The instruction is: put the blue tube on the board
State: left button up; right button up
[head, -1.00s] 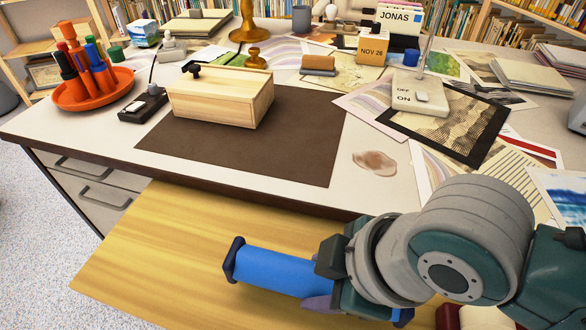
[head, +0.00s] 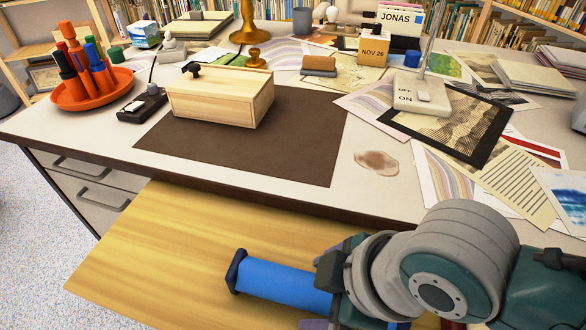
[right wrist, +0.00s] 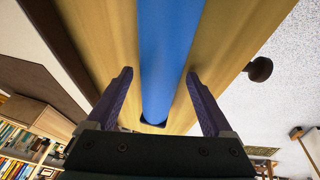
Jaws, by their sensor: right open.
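The blue tube (head: 285,283), with dark end caps, lies over the pale wooden board (head: 165,255) that sticks out from the front of the desk. It appears to rest on the board. My right gripper (head: 325,288) is open, with its purple fingers on either side of the tube. In the right wrist view the tube (right wrist: 170,50) runs between the two spread fingers (right wrist: 160,75), with a gap on each side. The tube's near end is hidden behind my right gripper and wrist in the head view. My left gripper is not in view.
The desk above the board holds a dark mat (head: 250,145), a wooden box (head: 222,100), an orange tray of tubes (head: 100,98), a switch box (head: 420,95) and loose prints (head: 450,120). The board's left part is clear.

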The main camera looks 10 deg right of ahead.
jog(key=shift+r, duration=0.3)
jog(key=s+d+r+m+p, duration=0.3)
jog(key=s+r+p, duration=0.25)
jog(key=r, duration=0.75)
jog(key=s+d+r+m+h, duration=0.2)
jog(key=s+d+m, duration=0.4)
jog(key=d+m, duration=0.1)
jog(key=shift+s+d+r+m+h, duration=0.15)
jog(key=shift+d+m+h, duration=0.25)
jog(key=shift+m, duration=0.2)
jog(key=shift+c, duration=0.4)
